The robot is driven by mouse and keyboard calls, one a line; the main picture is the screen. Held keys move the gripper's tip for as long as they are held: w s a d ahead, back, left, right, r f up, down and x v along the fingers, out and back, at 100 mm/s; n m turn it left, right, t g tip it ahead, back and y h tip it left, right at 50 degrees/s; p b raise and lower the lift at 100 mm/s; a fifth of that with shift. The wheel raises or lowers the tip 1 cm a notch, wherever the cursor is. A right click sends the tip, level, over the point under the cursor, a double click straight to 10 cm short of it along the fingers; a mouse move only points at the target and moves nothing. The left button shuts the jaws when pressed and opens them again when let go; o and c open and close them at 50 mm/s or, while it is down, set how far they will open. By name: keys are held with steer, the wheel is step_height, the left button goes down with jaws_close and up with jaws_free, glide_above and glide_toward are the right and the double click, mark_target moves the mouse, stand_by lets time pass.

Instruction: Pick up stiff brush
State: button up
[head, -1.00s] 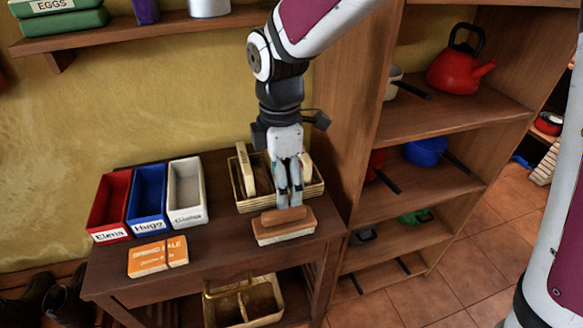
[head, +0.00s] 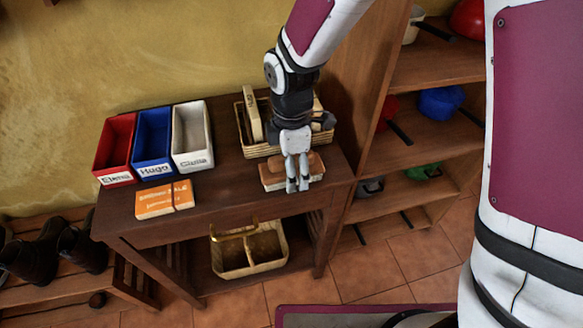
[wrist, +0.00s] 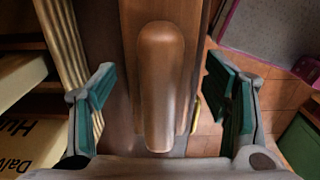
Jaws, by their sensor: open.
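The stiff brush (head: 272,174) has a brown wooden handle on a pale block and lies on the dark wooden table (head: 235,193) near its front right edge. In the wrist view the brush handle (wrist: 161,85) runs lengthwise between the fingers. My gripper (head: 297,186) is over the brush, pointing down, with its fingers hiding part of it. In the wrist view my gripper (wrist: 163,100) is open, with one green-padded finger on each side of the handle and gaps between. I cannot tell how far above the brush the fingertips are.
A wicker basket (head: 258,150) with brushes in it stands just behind. Red (head: 115,148), blue (head: 152,140) and white (head: 192,136) bins and an orange box (head: 164,201) are to the left. Shelves (head: 425,137) stand at the right. A divided basket (head: 249,252) sits below.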

steer(key=shift+f, duration=0.4)
steer(key=shift+c, duration=0.2)
steer(key=c, duration=1.4)
steer(key=shift+r, duration=0.15)
steer(key=shift+r, duration=0.55)
step_height(320, 180, up, 2)
steer(key=shift+r+p, duration=0.15)
steer(key=shift+p, duration=0.15)
steer(key=s+d+r+p, duration=0.1)
steer(key=s+d, duration=0.3)
steer(key=s, duration=1.1)
steer(key=shift+s+d+r+p, duration=0.2)
steer(key=shift+p, duration=0.5)
